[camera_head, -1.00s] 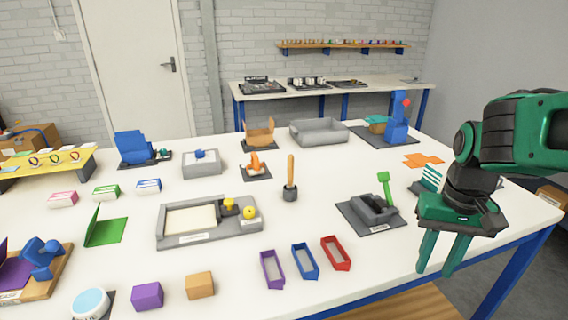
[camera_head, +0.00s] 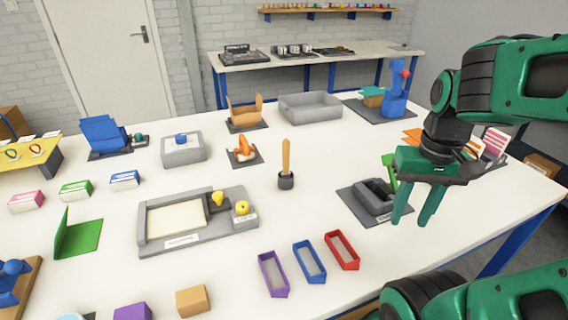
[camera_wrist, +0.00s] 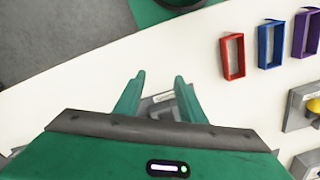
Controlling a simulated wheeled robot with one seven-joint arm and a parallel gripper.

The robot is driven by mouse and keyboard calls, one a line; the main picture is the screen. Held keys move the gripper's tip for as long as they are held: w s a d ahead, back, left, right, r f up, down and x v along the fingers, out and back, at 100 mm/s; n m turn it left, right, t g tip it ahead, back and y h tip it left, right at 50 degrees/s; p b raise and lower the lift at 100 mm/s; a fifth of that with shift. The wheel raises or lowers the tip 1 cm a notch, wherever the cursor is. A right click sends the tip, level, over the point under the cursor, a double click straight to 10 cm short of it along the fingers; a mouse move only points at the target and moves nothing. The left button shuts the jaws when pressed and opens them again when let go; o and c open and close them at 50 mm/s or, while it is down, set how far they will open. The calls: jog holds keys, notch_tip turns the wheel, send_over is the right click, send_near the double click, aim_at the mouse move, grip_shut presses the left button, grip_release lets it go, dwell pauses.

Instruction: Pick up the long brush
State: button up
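A tall brush-like item with an orange handle (camera_head: 286,157) stands upright in a small dark grey holder (camera_head: 286,181) in the middle of the white table. Its bristles are not visible, so I cannot be sure it is the long brush. My gripper (camera_head: 411,219) points down, open and empty, well to the right of it, in front of the grey block fixture with the green lever. In the wrist view my gripper (camera_wrist: 160,77) shows two parted fingers with nothing held between them; the orange handle is not in that view.
Purple (camera_head: 272,274), blue (camera_head: 309,262) and red (camera_head: 342,250) trays lie near the front edge. A grey tray fixture (camera_head: 160,242) is left of the handle. The grey block fixture (camera_head: 366,214) is under my gripper. Clear table lies between the holder and that fixture.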

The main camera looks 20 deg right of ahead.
jog(key=w+a+r+n, duration=0.2)
jog(key=w+r+n, duration=0.25)
jog(key=w, duration=0.25)
jog(key=w+a+r+n, duration=0.3)
jog(key=w+n, duration=0.3)
jog(key=w, duration=0.2)
notch_tip(320, 180, up, 7)
jog(key=n, duration=1.1)
send_over(286, 139)
jog(key=shift+w, duration=0.25)
jog(key=shift+w+a+f, duration=0.1)
jog(key=shift+a+f, duration=0.05)
jog(key=shift+f, duration=0.05)
notch_tip(286, 139, down, 4)
jog(key=shift+f, duration=0.2)
jog(key=shift+s+d+f, duration=0.1)
jog(key=shift+s+f, duration=0.05)
jog(key=shift+f, duration=1.35)
jog(key=shift+s+d+f, duration=0.1)
jog(key=shift+s+f, duration=0.05)
jog(key=shift+f, duration=1.3)
grip_shut()
